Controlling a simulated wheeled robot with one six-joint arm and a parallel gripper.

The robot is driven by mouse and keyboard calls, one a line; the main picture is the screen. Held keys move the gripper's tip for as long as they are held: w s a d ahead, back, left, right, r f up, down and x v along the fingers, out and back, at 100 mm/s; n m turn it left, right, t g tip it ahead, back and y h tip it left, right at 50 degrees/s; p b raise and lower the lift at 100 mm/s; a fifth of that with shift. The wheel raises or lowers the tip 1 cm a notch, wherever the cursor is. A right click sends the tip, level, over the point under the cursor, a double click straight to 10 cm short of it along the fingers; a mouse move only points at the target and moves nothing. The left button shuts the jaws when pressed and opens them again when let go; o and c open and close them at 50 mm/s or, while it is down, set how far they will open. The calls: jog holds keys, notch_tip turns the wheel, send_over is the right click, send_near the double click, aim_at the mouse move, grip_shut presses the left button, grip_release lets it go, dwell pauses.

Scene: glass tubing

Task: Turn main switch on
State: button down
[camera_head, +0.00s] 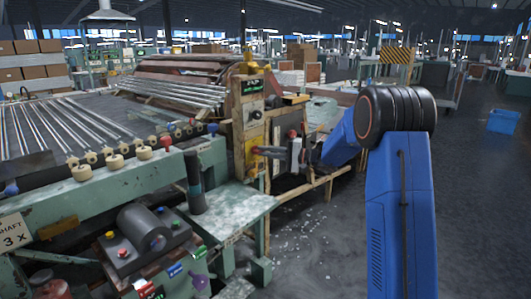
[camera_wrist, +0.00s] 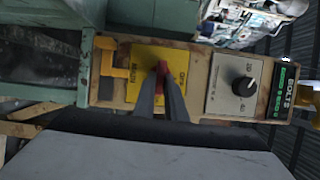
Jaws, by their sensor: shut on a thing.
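The main switch is a red handle (camera_wrist: 162,66) on a yellow plate (camera_wrist: 141,88) in the wrist view. The lettering on the plate is too small to read surely. My gripper (camera_wrist: 164,76) has both grey fingers closed around the red handle, which shows between the fingertips. In the head view my gripper (camera_head: 263,151) reaches left from my blue arm to the front of the wooden panel (camera_head: 238,125). There the fingers largely hide the switch.
A black dial (camera_wrist: 243,86) on a pale plate and a green lit display (camera_wrist: 283,90) are beside the switch. A yellow bracket (camera_wrist: 110,58) juts out on its other side. A green machine bench (camera_head: 225,212) stands left of my arm.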

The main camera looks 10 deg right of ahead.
jog(key=c, duration=1.8)
grip_release()
jog(key=shift+d, duration=0.1)
jog(key=v, duration=1.7)
jog(key=shift+d, duration=0.2)
jog(key=shift+f, duration=0.1)
